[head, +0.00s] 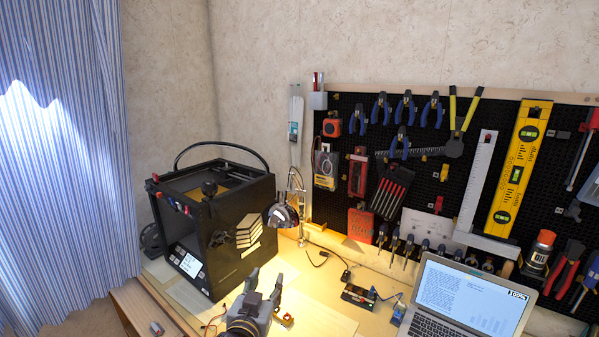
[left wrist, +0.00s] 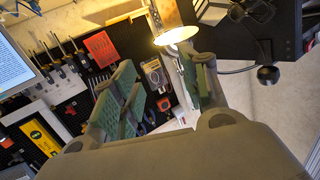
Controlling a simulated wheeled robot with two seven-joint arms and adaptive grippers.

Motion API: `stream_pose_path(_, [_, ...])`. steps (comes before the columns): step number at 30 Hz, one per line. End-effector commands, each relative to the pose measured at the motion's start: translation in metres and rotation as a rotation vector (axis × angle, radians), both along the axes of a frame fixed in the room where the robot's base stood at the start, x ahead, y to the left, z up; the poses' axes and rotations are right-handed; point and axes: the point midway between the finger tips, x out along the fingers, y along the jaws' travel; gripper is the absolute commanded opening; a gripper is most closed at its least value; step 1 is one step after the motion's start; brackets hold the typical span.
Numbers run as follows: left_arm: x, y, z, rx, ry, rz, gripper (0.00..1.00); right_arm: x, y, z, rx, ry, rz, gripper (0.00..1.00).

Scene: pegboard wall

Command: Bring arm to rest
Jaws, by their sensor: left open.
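My left gripper (head: 263,290) is at the bottom centre of the head view, above the lit workbench (head: 330,322) and in front of the desk lamp. In the left wrist view its two green-padded fingers (left wrist: 160,98) stand wide apart with nothing between them. The gripper is open and empty. My right gripper does not show in either view.
A black 3D printer (head: 215,225) stands left of the gripper. A lit desk lamp (head: 283,215) is behind it. An open laptop (head: 470,297) is at the right. A pegboard (head: 350,110) with several tools hangs behind. Small electronics (head: 360,296) lie on the bench.

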Motion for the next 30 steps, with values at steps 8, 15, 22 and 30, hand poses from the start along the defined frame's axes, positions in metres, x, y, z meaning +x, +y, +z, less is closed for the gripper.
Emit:
stream_pose_path(8, [-0.041, 0.057, -0.085, 0.039, 0.332, 0.096, 0.44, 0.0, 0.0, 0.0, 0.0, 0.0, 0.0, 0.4])
stream_pose_path(15, [-0.1, 0.097, -0.149, 0.079, 0.623, 0.125, 0.44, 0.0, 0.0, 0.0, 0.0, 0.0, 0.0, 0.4])
stream_pose_path(22, [-0.155, 0.12, -0.186, 0.106, 0.841, 0.115, 0.44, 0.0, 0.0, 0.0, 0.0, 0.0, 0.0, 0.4])
stream_pose_path(30, [-0.197, 0.133, -0.206, 0.122, 0.99, 0.095, 0.44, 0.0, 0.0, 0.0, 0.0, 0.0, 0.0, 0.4])
